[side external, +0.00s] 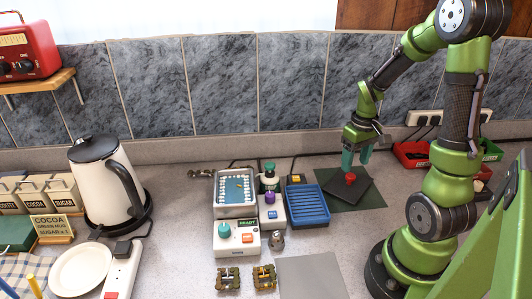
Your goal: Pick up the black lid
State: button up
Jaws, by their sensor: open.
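The black lid (362,193) is a flat dark square with a red knob (350,179) on top. It lies turned at an angle on a dark green mat (374,201), right of the blue tray. My gripper (356,165) points down with its teal fingers apart, close above the knob and slightly behind it in the picture. The fingers look empty. I cannot tell exactly how far above the knob the fingertips are.
A blue ribbed tray (307,205) sits just left of the lid. Further left are a metal bath (235,210), a white control box (236,240) and a kettle (100,180). A grey mat (310,277) lies bare in front.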

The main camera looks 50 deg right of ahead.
aim_at(351, 175)
jog(key=f, duration=0.4)
jog(key=shift+w+f, duration=0.25)
jog(key=shift+f, duration=0.1)
grip_shut()
